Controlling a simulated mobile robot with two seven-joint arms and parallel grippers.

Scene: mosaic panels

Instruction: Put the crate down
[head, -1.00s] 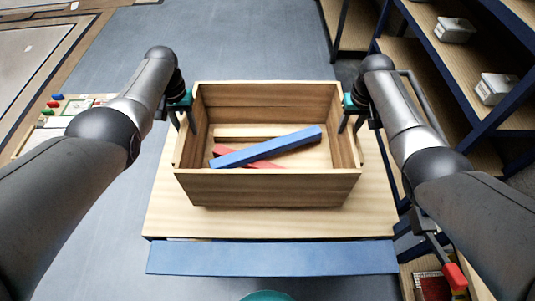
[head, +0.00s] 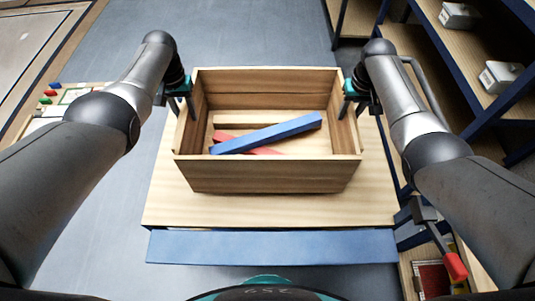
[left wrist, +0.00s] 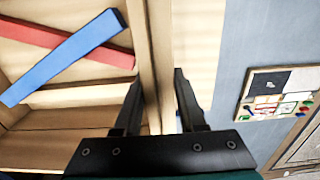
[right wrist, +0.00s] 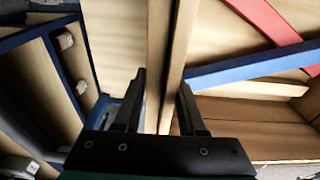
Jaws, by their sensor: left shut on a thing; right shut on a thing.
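The open wooden crate (head: 270,177) is upright over a wooden-topped table (head: 270,212) in the head view. A blue bar (head: 268,134) and a red bar (head: 225,138) lie crossed inside it. My left gripper (head: 183,108) is shut on the crate's left wall; that wall's rim (left wrist: 148,50) runs between its fingers in the left wrist view. My right gripper (head: 350,108) is shut on the right wall, whose rim (right wrist: 172,45) shows in the right wrist view. I cannot tell whether the crate's underside touches the tabletop.
The table has a blue front edge (head: 270,247). Blue-framed shelves (head: 445,75) with grey boxes (head: 500,76) stand close on the right. A board with small coloured pieces (head: 72,97) is at the left. Bare tabletop shows in front of the crate.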

